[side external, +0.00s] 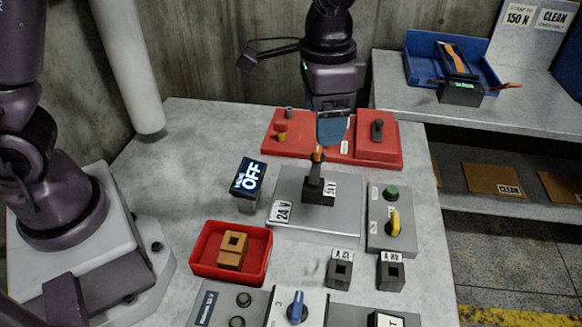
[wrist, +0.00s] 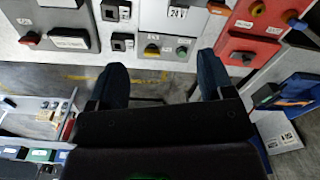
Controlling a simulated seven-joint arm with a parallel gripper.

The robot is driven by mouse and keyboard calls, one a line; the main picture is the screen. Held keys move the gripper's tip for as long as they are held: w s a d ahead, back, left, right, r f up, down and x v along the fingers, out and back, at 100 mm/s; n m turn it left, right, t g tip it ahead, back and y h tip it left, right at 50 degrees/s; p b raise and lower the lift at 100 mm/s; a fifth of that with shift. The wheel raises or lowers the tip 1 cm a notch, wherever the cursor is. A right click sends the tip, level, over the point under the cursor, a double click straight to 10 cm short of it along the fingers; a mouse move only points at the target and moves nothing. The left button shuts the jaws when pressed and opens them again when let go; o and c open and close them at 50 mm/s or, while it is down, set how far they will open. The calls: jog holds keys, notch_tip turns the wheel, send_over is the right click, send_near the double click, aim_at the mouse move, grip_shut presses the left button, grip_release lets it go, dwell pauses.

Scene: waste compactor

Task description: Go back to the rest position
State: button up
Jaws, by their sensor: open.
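My gripper (side external: 333,128) hangs over the back of the table, near the red panel (side external: 290,150) in the side view. Its blue fingers show apart with nothing between them in the wrist view (wrist: 160,85). Below the fingertips in the side picture, a black block (side external: 318,192) with an upright orange-tipped lever stands on the grey 24 V plate (side external: 342,218). The fingers overlap the area just above the lever tip in the picture; the exact gap is hard to tell.
A grey box (side external: 377,238) carries a green button and yellow knob. Two dark blocks (side external: 340,268) (side external: 391,270) stand in front. A red tray (side external: 205,262) holds an orange-brown block (side external: 232,250). A display (side external: 249,178) reads OFF. A blue bin (side external: 424,50) sits on the right shelf.

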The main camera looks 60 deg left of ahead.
jog(key=s+a+r+n+t, duration=0.2)
jog(key=s+a+r, duration=0.3)
jog(key=s, duration=0.3)
jog(key=s+a+r+n+t, duration=0.3)
jog(key=s+a+r, duration=0.2)
jog(key=s+a, duration=0.2)
jog(key=s, duration=0.2)
jog(key=shift+s+a, duration=0.2)
jog(key=shift+s, duration=0.1)
